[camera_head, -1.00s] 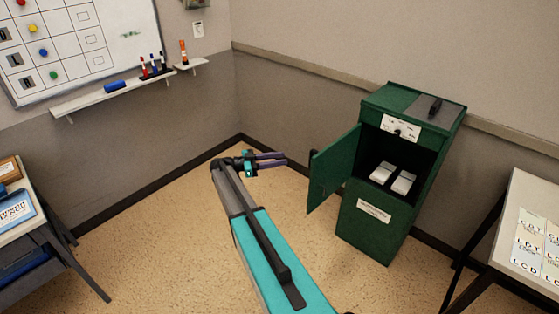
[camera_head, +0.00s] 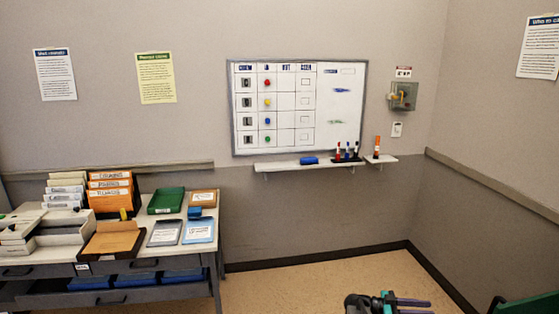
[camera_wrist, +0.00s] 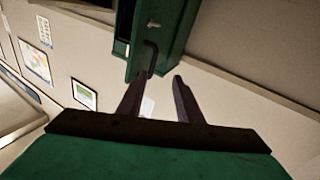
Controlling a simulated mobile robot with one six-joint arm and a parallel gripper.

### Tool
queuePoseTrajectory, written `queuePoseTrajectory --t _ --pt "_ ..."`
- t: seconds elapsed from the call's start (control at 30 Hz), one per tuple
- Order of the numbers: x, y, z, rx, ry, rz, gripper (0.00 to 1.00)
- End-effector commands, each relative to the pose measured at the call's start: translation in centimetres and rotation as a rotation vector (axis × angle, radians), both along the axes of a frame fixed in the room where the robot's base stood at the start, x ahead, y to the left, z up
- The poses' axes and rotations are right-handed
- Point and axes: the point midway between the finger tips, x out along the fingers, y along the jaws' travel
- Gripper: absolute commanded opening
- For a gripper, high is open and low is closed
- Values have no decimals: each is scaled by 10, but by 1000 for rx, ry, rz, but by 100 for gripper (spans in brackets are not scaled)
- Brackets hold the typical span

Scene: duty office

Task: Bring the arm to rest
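My gripper (camera_head: 428,307) shows at the bottom edge of the head view, right of the middle. Its two dark purple fingers point right, apart, with nothing held between them. The wrist view also shows the fingers (camera_wrist: 158,82) spread, with empty space between their tips. Most of my arm is below the head view.
A green cabinet top (camera_head: 535,304) shows at the lower right corner; the cabinet (camera_wrist: 178,30) also appears in the wrist view. A desk (camera_head: 222,268) with folders and trays stands at left. A whiteboard (camera_head: 340,105) and marker shelf (camera_head: 285,166) are on the wall.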

Motion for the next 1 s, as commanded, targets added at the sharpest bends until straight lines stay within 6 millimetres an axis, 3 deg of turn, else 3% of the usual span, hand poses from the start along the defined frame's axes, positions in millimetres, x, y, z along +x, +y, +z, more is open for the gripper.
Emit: queuePoseTrajectory --t 0.13,0.47,0.73,1.0 --pt "6 22 -15 -22 41 183 32" --pt "50 83 -52 -4 100 653 32" --pt "72 151 -92 88 164 1001 32" --pt "70 227 -142 244 258 1302 32"
